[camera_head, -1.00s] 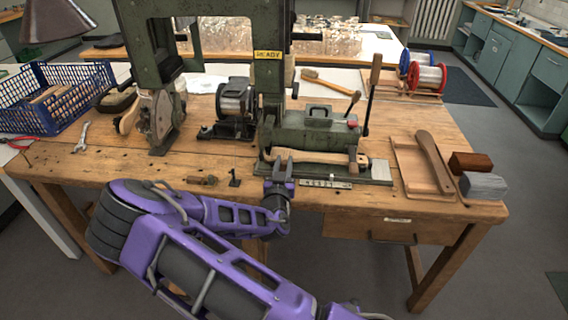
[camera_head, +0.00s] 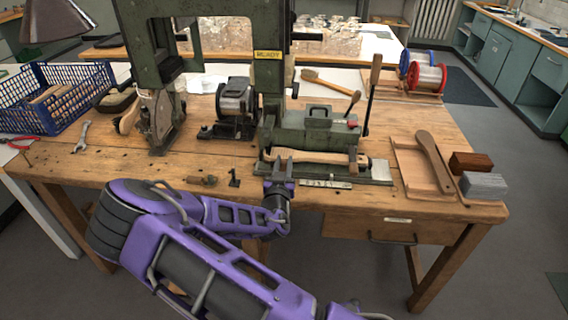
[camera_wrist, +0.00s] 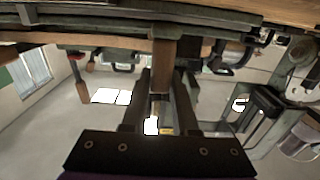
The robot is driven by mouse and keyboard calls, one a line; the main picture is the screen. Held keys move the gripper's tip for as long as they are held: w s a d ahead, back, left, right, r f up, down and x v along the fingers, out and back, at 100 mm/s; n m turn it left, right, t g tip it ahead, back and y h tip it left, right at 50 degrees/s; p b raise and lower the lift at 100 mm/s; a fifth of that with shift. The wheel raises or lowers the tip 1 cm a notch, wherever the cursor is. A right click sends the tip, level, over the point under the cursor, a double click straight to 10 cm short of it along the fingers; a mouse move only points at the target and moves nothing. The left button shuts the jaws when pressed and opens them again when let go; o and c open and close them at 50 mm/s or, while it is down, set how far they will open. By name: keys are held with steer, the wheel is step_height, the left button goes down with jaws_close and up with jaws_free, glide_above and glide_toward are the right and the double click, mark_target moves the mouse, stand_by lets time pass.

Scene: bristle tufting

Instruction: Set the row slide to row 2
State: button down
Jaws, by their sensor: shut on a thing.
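The green tufting machine (camera_head: 310,130) stands on the bench with a yellow READY label (camera_head: 268,55). A long wooden brush handle (camera_head: 318,157) lies along its front bed. A pale strip with marks (camera_head: 326,184) sits at the bed's front edge. My gripper (camera_head: 283,163) is at the left part of this front edge, fingers pointing at the machine. In the wrist view my gripper (camera_wrist: 161,78) has its fingers on either side of a brown piece (camera_wrist: 165,58) and is shut on it. I cannot tell which machine part this is, nor read the slide's row.
A wooden tray (camera_head: 404,175) with a brush handle lies to the right, beside a brown block (camera_head: 471,162) and a grey block (camera_head: 483,186). A tall lever (camera_head: 371,90) rises behind the bed. A blue crate (camera_head: 60,95) and a wrench (camera_head: 82,136) are at left.

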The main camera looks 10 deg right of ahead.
steer(key=shift+w+a+f+b, duration=0.1)
steer(key=shift+w+a+b, duration=0.1)
steer(key=shift+a+b, duration=0.35)
steer(key=shift+w+a, duration=0.1)
steer(key=shift+a, duration=0.25)
steer(key=c, duration=0.7)
jaws_free()
steer(key=v, duration=1.7)
steer(key=shift+s, duration=0.25)
